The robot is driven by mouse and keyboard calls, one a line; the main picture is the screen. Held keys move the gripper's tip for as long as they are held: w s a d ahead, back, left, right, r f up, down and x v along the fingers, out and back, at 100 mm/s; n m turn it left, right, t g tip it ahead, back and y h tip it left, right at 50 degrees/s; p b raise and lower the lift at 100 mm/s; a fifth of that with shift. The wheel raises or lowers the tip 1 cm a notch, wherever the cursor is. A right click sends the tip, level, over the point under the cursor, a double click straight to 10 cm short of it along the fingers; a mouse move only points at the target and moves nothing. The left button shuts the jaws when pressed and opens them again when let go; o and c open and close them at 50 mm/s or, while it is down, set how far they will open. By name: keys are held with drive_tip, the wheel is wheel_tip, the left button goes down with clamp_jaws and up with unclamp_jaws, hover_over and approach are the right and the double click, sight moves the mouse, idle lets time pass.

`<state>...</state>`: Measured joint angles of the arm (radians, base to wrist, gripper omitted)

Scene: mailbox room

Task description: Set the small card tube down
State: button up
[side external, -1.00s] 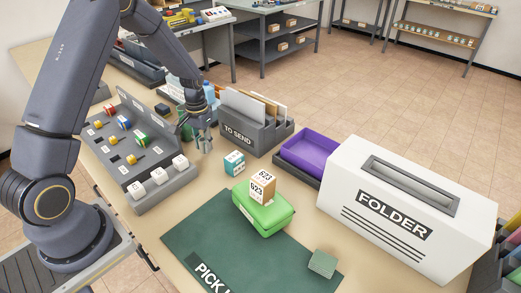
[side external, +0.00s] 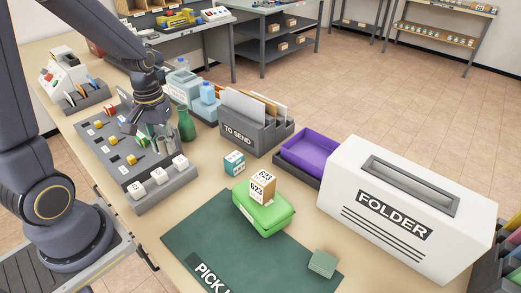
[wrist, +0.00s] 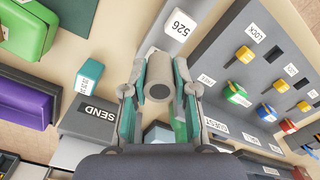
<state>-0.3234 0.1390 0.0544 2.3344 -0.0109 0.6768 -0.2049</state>
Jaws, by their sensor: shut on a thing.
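The small card tube (wrist: 158,80) is a grey-brown cylinder with a dark round end facing the wrist camera. It sits between the two fingers of my gripper (wrist: 158,92), which is shut on it. In the side view my gripper (side external: 148,138) is over the sloped grey panel with coloured knobs (side external: 125,167). The tube is too small and hidden there to make out, and I cannot tell whether it touches anything.
The TO SEND rack (side external: 250,136), a teal box (side external: 234,163), a green case (side external: 264,216) and the white FOLDER box (side external: 400,215) stand further right. Bare tabletop lies in front of the bottle.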

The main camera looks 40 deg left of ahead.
drive_tip(key=s+d+n, duration=0.3)
drive_tip(key=d+n, duration=0.1)
drive_tip(key=d, duration=1.4)
drive_tip(key=s+d+m, duration=0.5)
drive_tip(key=s+d, duration=0.5)
drive_tip(key=d, duration=0.1)
hover_over(272, 282)
drive_tip(key=f, duration=0.8)
drive_tip(key=shift+s+a, duration=0.35)
drive_tip(key=shift+s, duration=0.05)
drive_tip(key=shift+w+d+f, duration=0.3)
drive_tip(key=shift+w+f, duration=0.05)
drive_tip(key=shift+f, duration=0.15)
drive_tip(key=shift+w+f, duration=0.1)
drive_tip(key=shift+f, duration=1.55)
